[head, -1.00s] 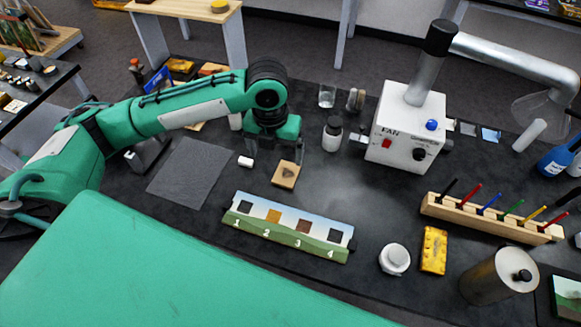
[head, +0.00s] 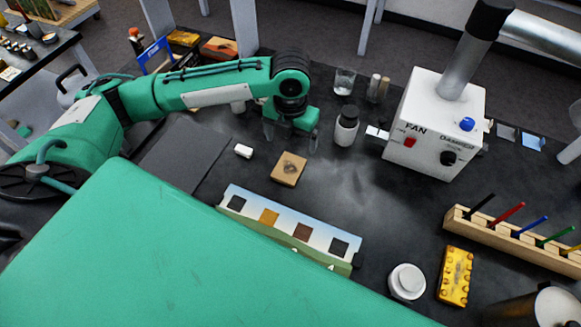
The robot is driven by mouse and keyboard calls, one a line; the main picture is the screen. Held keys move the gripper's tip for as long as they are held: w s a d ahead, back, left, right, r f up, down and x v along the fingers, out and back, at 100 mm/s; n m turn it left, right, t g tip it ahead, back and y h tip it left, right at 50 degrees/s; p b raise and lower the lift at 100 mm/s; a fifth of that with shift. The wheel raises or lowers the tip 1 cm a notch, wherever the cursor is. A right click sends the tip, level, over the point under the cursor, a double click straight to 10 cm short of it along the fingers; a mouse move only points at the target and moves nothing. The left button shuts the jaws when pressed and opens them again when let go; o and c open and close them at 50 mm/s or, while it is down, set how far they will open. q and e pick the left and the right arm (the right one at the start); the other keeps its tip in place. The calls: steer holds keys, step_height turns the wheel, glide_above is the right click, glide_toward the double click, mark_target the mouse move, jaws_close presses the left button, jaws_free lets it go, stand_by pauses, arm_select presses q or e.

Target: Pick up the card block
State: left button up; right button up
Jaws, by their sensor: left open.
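A small square tan block (head: 289,169) with a dark patch on its top lies on the black bench, behind the numbered strip. It looks like the card block. My left gripper (head: 290,142) points down just behind the block, with its fingers apart and nothing between them. The block appears apart from the fingers; the exact height of the fingertips above the bench is hard to tell. My right gripper is not in view.
A strip with dark and ochre squares (head: 285,236) lies in front of the block. A white FAN box (head: 432,125) stands farther right. Bench right of the block is clear.

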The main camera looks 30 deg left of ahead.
arm_select(q)
glide_above(289, 166)
steer(key=f, duration=0.5)
steer(key=shift+s+d+f+p, duration=0.2)
steer(key=shift+d+f+p, duration=0.1)
steer(key=shift+d, duration=0.1)
steer(key=f, duration=0.1)
steer(key=f+p, duration=0.1)
steer(key=f, duration=0.2)
steer(key=shift+w+a+f+p, duration=0.2)
steer(key=shift+a+f+p, duration=0.1)
steer(key=shift+f, duration=0.45)
steer(key=c, duration=1.1)
